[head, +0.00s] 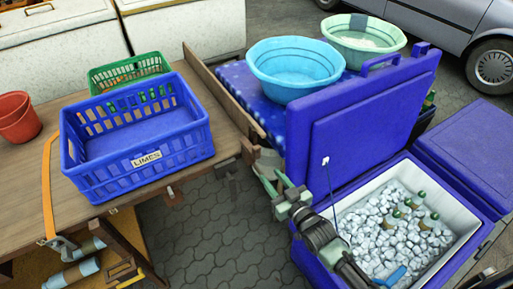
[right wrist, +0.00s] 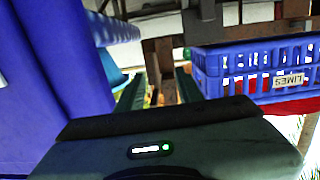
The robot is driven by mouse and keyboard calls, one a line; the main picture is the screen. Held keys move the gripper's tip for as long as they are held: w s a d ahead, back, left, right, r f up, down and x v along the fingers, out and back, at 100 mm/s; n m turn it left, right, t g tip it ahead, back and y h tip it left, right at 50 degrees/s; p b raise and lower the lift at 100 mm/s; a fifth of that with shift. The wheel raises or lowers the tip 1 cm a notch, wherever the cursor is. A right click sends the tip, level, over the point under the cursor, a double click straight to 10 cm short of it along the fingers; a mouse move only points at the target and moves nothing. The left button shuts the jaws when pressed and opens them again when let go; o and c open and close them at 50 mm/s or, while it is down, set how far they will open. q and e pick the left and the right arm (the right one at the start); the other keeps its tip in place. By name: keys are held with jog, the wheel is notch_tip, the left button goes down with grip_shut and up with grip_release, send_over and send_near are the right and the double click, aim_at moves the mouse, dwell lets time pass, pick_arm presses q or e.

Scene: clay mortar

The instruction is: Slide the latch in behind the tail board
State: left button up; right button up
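The tail board (head: 225,90) looks to be the long brown wooden board standing on edge between the wooden table and the blue-covered surface. Brown wooden pieces at its near end (head: 250,151) may include the latch; I cannot tell which piece it is. My right gripper (head: 274,184) is just below and to the right of that end, with its green fingers apart and nothing visibly held. In the right wrist view the fingers (right wrist: 158,88) are spread, with brown wooden parts (right wrist: 158,62) beyond the gap. My left gripper is not in view.
A blue crate labelled LIMES (head: 148,160) stands on the table (head: 150,205), close left of the board's end. An open blue cooler (head: 330,205) with ice and bottles stands at right, its raised lid (head: 360,115) beside my right arm. Basins (head: 295,68) stand behind.

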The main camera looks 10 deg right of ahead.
jog(key=t+y, duration=0.1)
send_near(258, 152)
jog(key=x, duration=1.1)
jog(key=shift+r, duration=0.1)
grip_shut()
dwell(0.8)
